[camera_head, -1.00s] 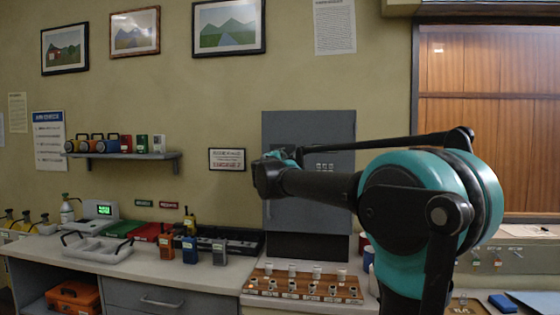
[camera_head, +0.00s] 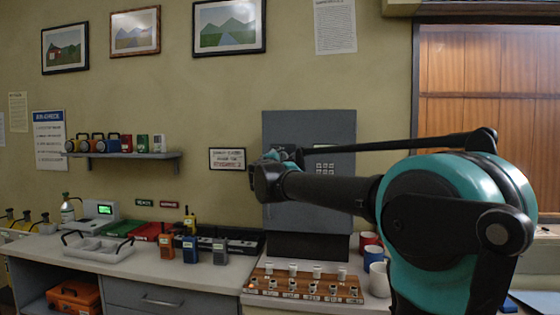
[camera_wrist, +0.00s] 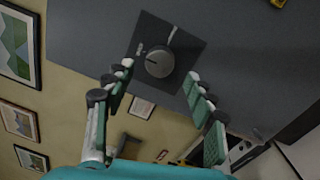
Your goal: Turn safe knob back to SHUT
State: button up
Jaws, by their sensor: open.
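The grey safe (camera_head: 308,127) stands against the wall behind my arm, its door closed as far as I see. In the wrist view, the round dark knob (camera_wrist: 159,61) sits on a dark square plate (camera_wrist: 190,45) on the safe's grey face (camera_wrist: 235,50). A pale mark (camera_wrist: 173,35) shows on the plate beside the knob; I cannot read any lettering. My gripper (camera_wrist: 159,71) is open and empty, one finger to each side of the knob. I cannot tell how much depth separates the fingertips from it. In the head view, my gripper (camera_head: 268,176) is at the safe's left edge and hides the knob.
A keypad (camera_head: 325,168) is on the safe, just above my forearm. Below stands a wooden rack (camera_head: 300,285) of small cylinders, with mugs (camera_head: 378,280) to its right. Radios (camera_head: 190,250) and a grey tray (camera_head: 98,249) are on the counter to the left.

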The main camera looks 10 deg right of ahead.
jog(key=v, duration=0.8)
jog(key=shift+s, duration=0.4)
jog(key=shift+f, duration=0.15)
